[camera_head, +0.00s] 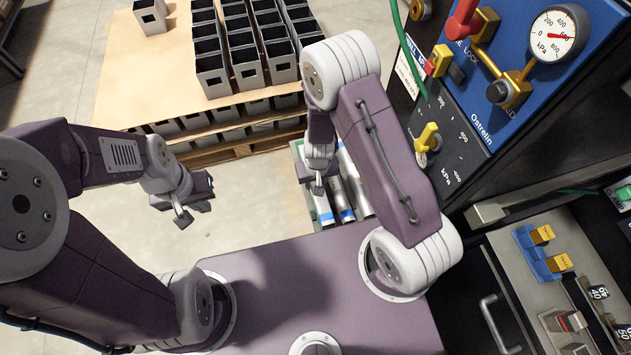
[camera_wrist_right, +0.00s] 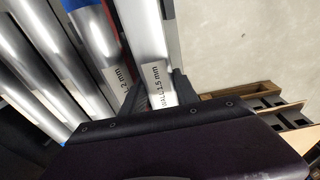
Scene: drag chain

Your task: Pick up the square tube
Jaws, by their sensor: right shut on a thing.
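The square tube (camera_wrist_right: 148,38) is a long, flat-sided silver tube with a label ending in "1.5 mm" in the right wrist view. It lies at the end of a row of metal tubes. My right gripper (camera_head: 318,188) is over the left side of this row in the head view. In the right wrist view its dark fingers stand on both sides of the square tube, shut on it. I cannot tell whether the tube is lifted. My left gripper (camera_head: 187,207) hangs empty over the floor, its jaws apart.
Round silver tubes (camera_wrist_right: 88,50) lie close beside the square tube. A wooden pallet (camera_head: 130,80) with several dark open boxes stands at the back. A blue gauge panel (camera_head: 510,60) and a workbench (camera_head: 520,285) stand at the right. The floor at left is clear.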

